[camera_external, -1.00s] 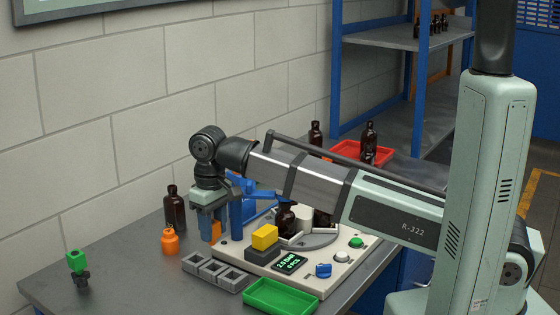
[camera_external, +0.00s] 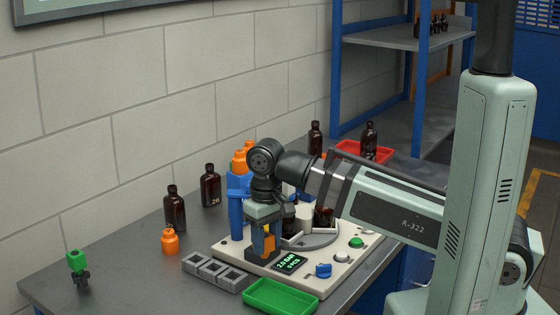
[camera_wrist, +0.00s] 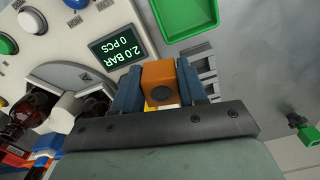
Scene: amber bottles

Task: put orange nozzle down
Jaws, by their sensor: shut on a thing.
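My gripper (camera_external: 263,240) is shut on the orange nozzle (camera_wrist: 160,82), a block with a dark round hole in its face, between its two blue fingers in the wrist view. In the external view the nozzle (camera_external: 269,243) shows partly between the fingers. My gripper points down over the dark block (camera_external: 262,257) on the cream station. The yellow block is mostly hidden; a bit of yellow shows beside the nozzle in the wrist view. I cannot tell whether the nozzle touches anything below.
The lit display (camera_external: 290,263), blue knob (camera_external: 323,270) and green tray (camera_external: 281,298) are close to the right and front. The grey slotted holder (camera_external: 215,272) is at left. A green nozzle (camera_external: 76,260), an orange container (camera_external: 170,243) and amber bottles (camera_external: 175,209) stand farther left.

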